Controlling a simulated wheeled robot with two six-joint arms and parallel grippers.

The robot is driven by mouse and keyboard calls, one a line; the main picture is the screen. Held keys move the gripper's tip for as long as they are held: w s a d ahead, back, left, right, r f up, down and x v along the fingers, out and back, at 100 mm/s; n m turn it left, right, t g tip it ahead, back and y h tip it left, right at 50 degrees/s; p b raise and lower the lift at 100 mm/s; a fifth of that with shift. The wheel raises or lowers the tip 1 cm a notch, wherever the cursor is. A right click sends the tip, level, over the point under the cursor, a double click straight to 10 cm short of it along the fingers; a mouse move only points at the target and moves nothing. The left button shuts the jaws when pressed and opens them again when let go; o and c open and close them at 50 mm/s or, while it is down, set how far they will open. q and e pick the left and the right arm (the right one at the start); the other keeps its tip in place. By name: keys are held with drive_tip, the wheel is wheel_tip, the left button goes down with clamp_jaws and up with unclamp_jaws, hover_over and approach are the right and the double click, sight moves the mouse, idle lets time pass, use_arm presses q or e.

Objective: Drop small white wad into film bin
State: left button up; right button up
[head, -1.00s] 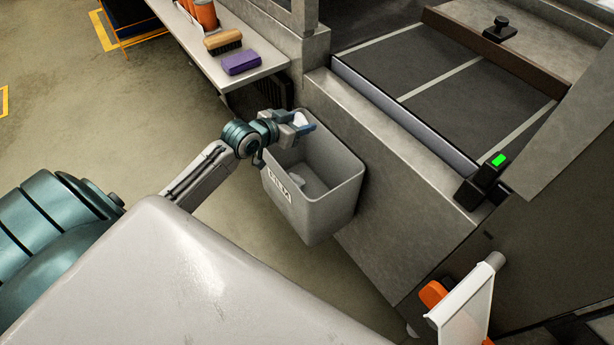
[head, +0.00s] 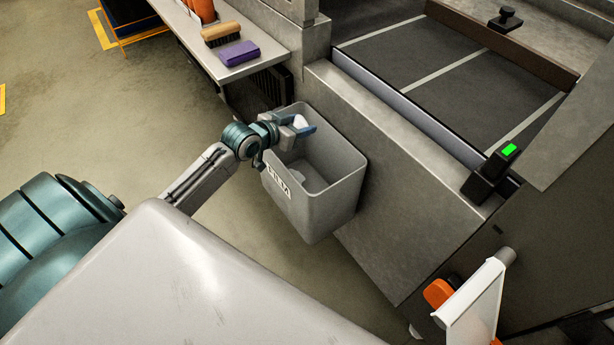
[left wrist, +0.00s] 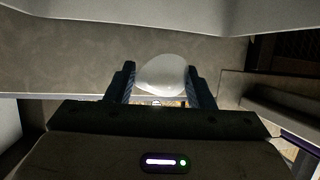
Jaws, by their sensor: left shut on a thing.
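The small white wad (head: 300,122) is held between the fingers of my left gripper (head: 304,127), which is shut on it. The wad also shows between the two dark fingers in the left wrist view (left wrist: 161,74). The film bin (head: 325,205) is a grey open box with a label on its front, standing on the floor against the grey machine side. The left gripper is over the back left part of the bin's opening. Something pale lies on the bin's floor, partly hidden by the front wall. My right gripper is not in view.
A shelf (head: 262,68) at the top holds a brush (head: 221,34), a purple block (head: 240,54) and orange items. The conveyor bed (head: 430,75) with a green-lit sensor (head: 509,150) is at the right. An orange and white device (head: 470,305) is at the lower right.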

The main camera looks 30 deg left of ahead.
use_arm(q)
drive_tip(key=o, duration=1)
drive_tip(key=shift+s, duration=0.1)
drive_tip(key=p+v, duration=0.2)
drive_tip(key=v, duration=0.8)
drive_tip(key=shift+s+r, duration=0.15)
drive_tip(key=shift+s, duration=0.15)
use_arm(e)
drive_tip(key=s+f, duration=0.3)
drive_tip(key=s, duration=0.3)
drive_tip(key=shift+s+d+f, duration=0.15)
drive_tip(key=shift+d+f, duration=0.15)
use_arm(q)
drive_tip(key=shift+a, duration=0.1)
